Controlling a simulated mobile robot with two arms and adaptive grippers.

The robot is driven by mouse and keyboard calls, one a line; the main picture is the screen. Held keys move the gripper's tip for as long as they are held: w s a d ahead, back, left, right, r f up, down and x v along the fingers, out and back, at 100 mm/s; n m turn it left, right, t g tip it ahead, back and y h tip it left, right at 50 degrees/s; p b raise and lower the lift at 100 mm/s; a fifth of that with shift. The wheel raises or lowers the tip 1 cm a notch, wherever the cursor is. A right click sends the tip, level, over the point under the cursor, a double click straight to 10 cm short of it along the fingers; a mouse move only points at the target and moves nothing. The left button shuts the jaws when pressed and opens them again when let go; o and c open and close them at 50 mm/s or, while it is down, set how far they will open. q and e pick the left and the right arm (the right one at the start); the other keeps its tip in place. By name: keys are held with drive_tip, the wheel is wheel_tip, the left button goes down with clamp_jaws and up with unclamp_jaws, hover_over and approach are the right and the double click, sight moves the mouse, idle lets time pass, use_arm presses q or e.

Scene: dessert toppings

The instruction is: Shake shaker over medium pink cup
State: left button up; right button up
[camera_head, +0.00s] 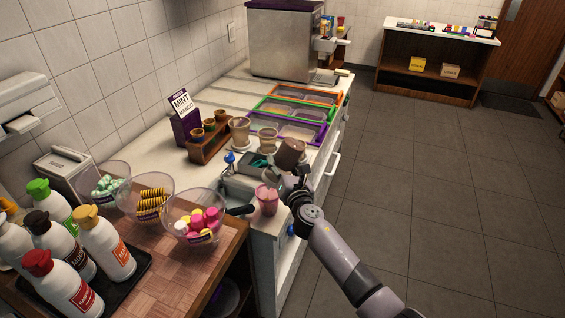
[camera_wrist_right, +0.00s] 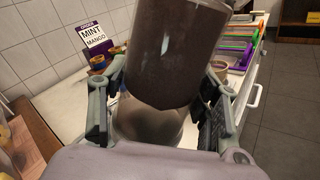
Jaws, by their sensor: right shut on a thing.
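My right gripper (camera_head: 293,176) is shut on a clear shaker with dark brown contents (camera_head: 291,153). The shaker is raised and tilted above the counter edge. In the right wrist view the shaker (camera_wrist_right: 176,50) sits between the two fingers (camera_wrist_right: 160,100) and fills the upper middle. A pink cup (camera_head: 267,200) stands near the counter's front edge, just below and left of the gripper in the head view. The gap between shaker and cup is hard to judge. The cup is not seen in the wrist view. My left gripper is out of view.
Two similar shakers (camera_head: 240,130) (camera_head: 268,139) stand behind. A wooden cone holder (camera_head: 209,148) and a mint-mango sign (camera_head: 186,121) are left of them. Colored-rim trays (camera_head: 290,130) lie farther back. Topping bowls (camera_head: 195,218) and bottles (camera_head: 106,243) fill the near left. The right floor is clear.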

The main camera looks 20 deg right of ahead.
sight(284, 144)
drive_tip(key=shift+r, duration=0.1)
wheel_tip(284, 144, up, 8)
drive_tip(key=p, duration=0.8)
idle(0.4)
idle(0.5)
wheel_tip(284, 144, down, 8)
drive_tip(key=b, duration=0.8)
drive_tip(key=shift+f, duration=0.2)
drive_tip(key=shift+r, duration=0.15)
drive_tip(key=shift+r, duration=0.15)
